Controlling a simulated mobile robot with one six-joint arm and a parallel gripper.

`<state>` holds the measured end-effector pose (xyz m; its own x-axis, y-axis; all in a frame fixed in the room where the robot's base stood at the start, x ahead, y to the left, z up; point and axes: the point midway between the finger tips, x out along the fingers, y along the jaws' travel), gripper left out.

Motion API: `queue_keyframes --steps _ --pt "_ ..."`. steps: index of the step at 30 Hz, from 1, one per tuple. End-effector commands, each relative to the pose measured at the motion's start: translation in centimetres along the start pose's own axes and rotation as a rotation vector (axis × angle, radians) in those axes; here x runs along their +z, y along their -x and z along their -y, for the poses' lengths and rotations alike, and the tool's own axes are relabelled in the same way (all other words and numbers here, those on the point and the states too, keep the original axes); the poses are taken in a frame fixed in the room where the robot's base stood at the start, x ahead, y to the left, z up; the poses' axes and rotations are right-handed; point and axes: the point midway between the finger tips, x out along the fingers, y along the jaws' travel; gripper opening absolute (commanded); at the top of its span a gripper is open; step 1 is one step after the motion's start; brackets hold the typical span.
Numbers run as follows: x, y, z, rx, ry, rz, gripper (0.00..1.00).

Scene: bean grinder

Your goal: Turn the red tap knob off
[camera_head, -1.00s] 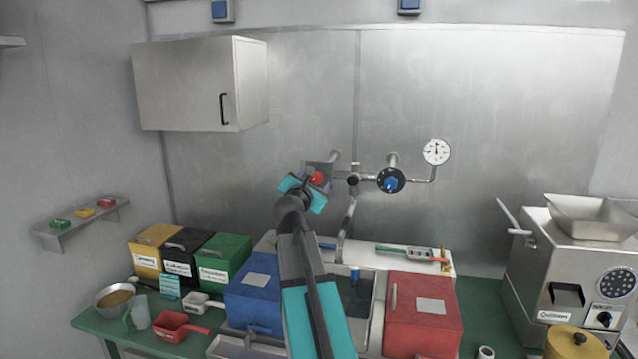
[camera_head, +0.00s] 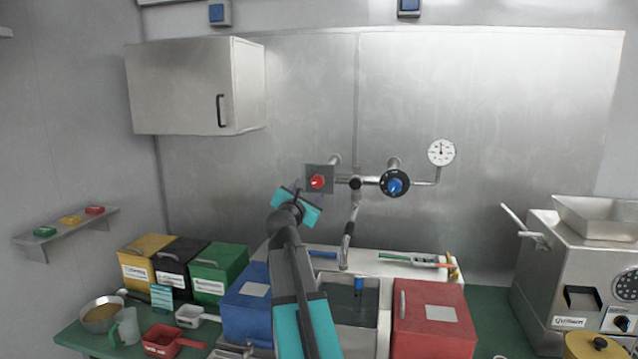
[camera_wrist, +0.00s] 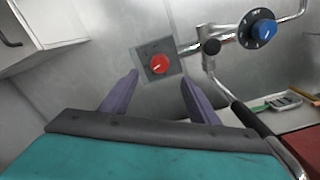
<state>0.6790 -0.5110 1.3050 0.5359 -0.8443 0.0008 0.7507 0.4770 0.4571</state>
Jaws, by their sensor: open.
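The red tap knob (camera_head: 317,181) sits on a square grey plate on the pipe at the back wall, with a white mark on its face. In the wrist view the red knob (camera_wrist: 160,63) lies ahead of my gripper (camera_wrist: 158,85), roughly between the two purple fingers but beyond their tips. My gripper (camera_head: 298,187) is open and empty, apart from the knob, and just left of it in the head view. The blue knob (camera_head: 395,184) with a black dial is right of the red one; it also shows in the wrist view (camera_wrist: 262,27).
A pressure gauge (camera_head: 441,152) is at the pipe's right end. The spout (camera_head: 349,230) hangs over the sink (camera_head: 352,300), between a blue box (camera_head: 247,306) and a red box (camera_head: 434,318). A wall cabinet (camera_head: 195,86) is at upper left. The wall around the knobs is clear.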

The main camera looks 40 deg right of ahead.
Motion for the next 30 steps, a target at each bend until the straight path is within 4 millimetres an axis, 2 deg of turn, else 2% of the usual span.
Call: queue_keyframes --steps 8,30 --pt "0.2 -1.5 0.2 -0.005 0.000 0.001 0.55" --pt "0.3 -8.9 0.4 -0.006 0.000 0.002 0.55"
